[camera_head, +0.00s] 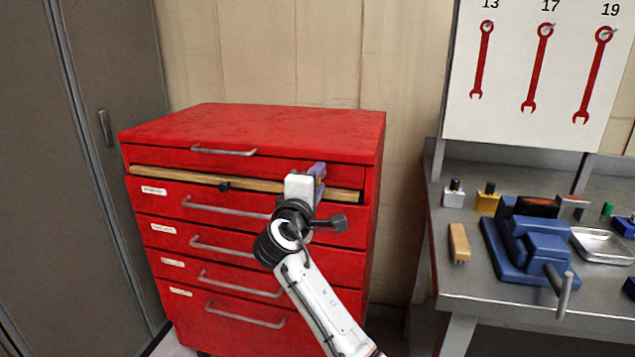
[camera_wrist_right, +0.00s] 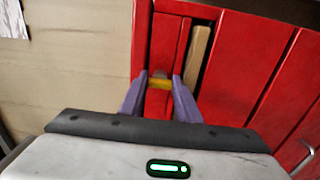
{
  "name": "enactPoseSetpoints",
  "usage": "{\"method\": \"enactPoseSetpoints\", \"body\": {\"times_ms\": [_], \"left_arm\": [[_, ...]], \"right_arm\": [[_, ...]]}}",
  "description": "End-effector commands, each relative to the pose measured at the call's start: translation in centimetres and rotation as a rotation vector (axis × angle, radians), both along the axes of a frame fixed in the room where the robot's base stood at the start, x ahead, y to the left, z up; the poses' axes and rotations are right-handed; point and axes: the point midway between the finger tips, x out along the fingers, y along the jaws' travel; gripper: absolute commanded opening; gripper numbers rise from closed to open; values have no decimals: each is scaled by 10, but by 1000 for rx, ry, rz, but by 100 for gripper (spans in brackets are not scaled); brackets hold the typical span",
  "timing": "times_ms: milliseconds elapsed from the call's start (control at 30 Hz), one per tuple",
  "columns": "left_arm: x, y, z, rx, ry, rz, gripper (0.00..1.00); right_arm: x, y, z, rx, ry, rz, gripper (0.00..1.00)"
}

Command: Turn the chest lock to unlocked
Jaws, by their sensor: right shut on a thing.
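The red tool chest (camera_head: 255,125) stands against the wall, with several drawers and grey bar handles on its front. My right gripper (camera_head: 320,172) is at the upper right of the chest's front. In the right wrist view, its two purple fingers (camera_wrist_right: 160,88) are shut on a small yellow piece, which looks like the chest lock (camera_wrist_right: 159,84), on the red front. The gripper and arm hide most of the lock in the head view, and I cannot tell which way it is turned. My left gripper is not in view.
A wooden strip (camera_head: 240,186) runs along the chest front below the top drawer. A grey cabinet (camera_head: 60,200) stands at left. At right, a workbench (camera_head: 500,285) holds a blue vise (camera_head: 530,245), a metal tray (camera_head: 602,245) and small items, below a wrench board (camera_head: 510,115).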

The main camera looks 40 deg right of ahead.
Motion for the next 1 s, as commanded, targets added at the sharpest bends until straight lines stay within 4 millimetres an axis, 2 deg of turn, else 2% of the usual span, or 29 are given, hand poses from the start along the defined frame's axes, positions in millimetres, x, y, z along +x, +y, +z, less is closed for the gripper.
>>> {"method": "enactPoseSetpoints", "body": {"times_ms": [233,267,367,667,767,1000], "left_arm": [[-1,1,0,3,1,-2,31],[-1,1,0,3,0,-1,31],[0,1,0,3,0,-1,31],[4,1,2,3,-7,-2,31],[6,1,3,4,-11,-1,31],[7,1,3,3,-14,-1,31]], "right_arm": [[0,1,-2,6,1,0,7],[0,1,-2,6,1,1,33],[0,1,-2,5,2,1,48],[-2,3,-1,3,0,1,48],[-9,11,-2,4,0,1,48],[-39,48,-2,7,1,3,48]]}}
